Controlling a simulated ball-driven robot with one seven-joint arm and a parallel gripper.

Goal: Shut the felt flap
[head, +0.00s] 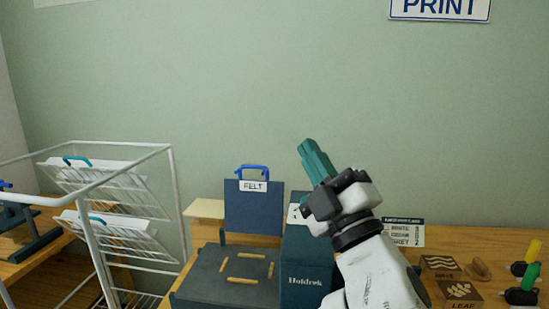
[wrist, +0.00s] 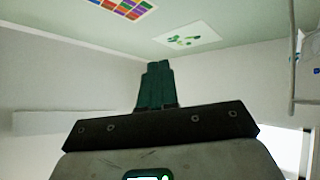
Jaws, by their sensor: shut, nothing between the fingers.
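In the head view, a dark blue upright flap (head: 254,211) bears a white FELT label and a bright blue handle (head: 253,171) on its top edge. It stands up at the back of a low dark press bed (head: 228,291), so it is open. Several tan strips lie on the bed in a loose square. My gripper (head: 309,150) is shut and empty, held to the right of the flap and above it, with its green fingers pointing up and left. The wrist view shows the shut green fingers (wrist: 156,85) against wall and ceiling; the flap is not in that view.
A dark box marked Holdrok (head: 306,278) stands right of the bed, below my gripper. A white wire rack (head: 118,176) stands at the left. Wooden stamp blocks (head: 459,290) and green- and yellow-topped tools (head: 528,275) lie at the right. The space above the bed is clear.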

